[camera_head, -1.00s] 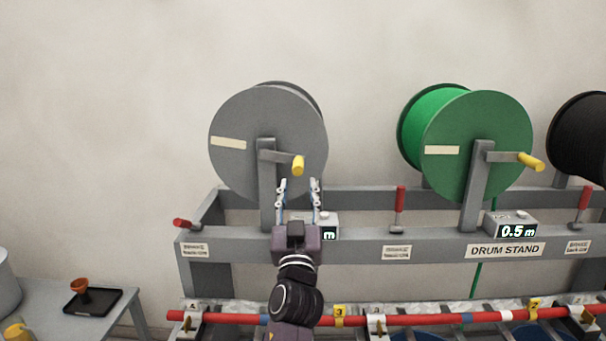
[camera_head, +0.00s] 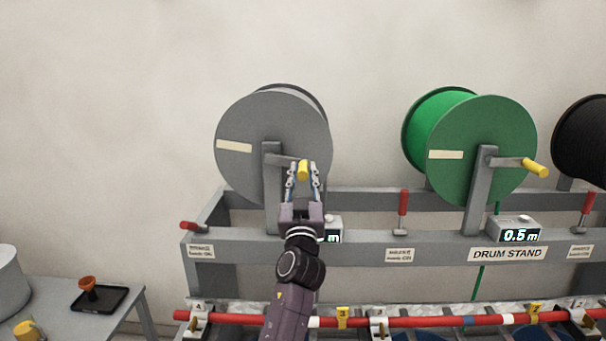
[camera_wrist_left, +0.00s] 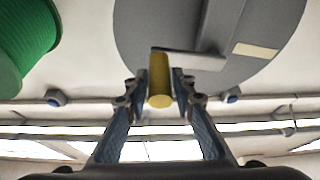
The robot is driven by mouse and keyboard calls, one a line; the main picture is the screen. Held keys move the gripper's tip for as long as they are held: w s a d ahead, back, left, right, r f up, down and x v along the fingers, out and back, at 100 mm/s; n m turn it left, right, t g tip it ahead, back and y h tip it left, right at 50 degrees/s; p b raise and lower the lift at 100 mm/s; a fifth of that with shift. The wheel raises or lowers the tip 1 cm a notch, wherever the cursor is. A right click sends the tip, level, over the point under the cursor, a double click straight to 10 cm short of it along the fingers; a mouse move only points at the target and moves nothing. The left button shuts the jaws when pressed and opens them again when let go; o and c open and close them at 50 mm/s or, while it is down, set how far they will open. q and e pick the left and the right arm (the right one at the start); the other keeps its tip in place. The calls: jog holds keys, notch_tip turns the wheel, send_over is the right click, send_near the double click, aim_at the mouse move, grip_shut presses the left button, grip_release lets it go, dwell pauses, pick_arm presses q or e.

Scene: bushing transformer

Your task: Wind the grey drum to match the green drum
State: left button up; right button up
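The grey drum (camera_head: 240,120) sits on the stand at the left, with a crank arm (camera_head: 282,160) ending in a yellow handle (camera_head: 303,170). My left gripper (camera_head: 303,174) is at this handle. In the left wrist view the yellow handle (camera_wrist_left: 160,80) stands between the two open fingers (camera_wrist_left: 155,92), with small gaps on both sides. The grey drum (camera_wrist_left: 150,30) also shows there. The green drum (camera_head: 485,145) is to the right, its counter (camera_head: 516,235) reading 0.5 m. The grey drum's counter (camera_head: 332,236) is mostly hidden behind my gripper; only "m" shows. My right gripper is out of view.
A red lever (camera_head: 403,205) stands between the drums; another red lever (camera_head: 190,226) lies at the stand's left end. A black drum (camera_head: 585,140) is at the far right. A red bar (camera_head: 420,322) runs along the front. A side table holds a black tray (camera_head: 112,299).

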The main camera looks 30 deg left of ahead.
pick_arm(q)
grip_shut()
jog(key=n+b, duration=0.1)
jog(key=y+b, duration=0.1)
jog(key=b, duration=0.1)
jog(key=shift+r+n+g, duration=0.3)
jog(key=shift+n, duration=0.1)
jog(key=shift+d+r+n+b, duration=0.1)
jog(key=shift+r+n+b, duration=0.25)
jog(key=shift+n+b, duration=0.05)
jog(key=shift+r, duration=0.1)
jog(key=o, duration=0.5)
grip_release()
